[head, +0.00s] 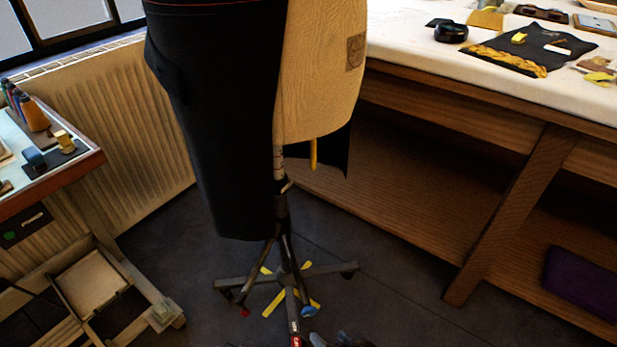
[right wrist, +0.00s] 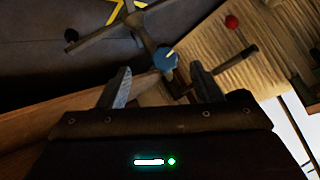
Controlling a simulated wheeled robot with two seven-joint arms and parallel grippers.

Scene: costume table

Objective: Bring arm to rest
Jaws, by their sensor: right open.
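My right gripper (right wrist: 162,84) shows in the right wrist view with its two grey fingers spread apart and nothing between them. It points toward the wheeled base of a dress-form stand (head: 282,205), whose blue caster (right wrist: 165,58) appears just beyond the fingertips. I cannot tell the exact gap to it. In the head view only small dark bits show at the bottom edge, near the stand's base. The dress form wears a black garment (head: 212,110) and a beige panel (head: 318,70). My left gripper is not in view.
A white-topped work table (head: 415,42) with wooden shelves stands at right, with a black tape roll (head: 451,32) on it. A wooden cart (head: 92,161) with small items stands at left by a ribbed radiator (head: 135,110). Dark floor (head: 400,250) is open around the stand.

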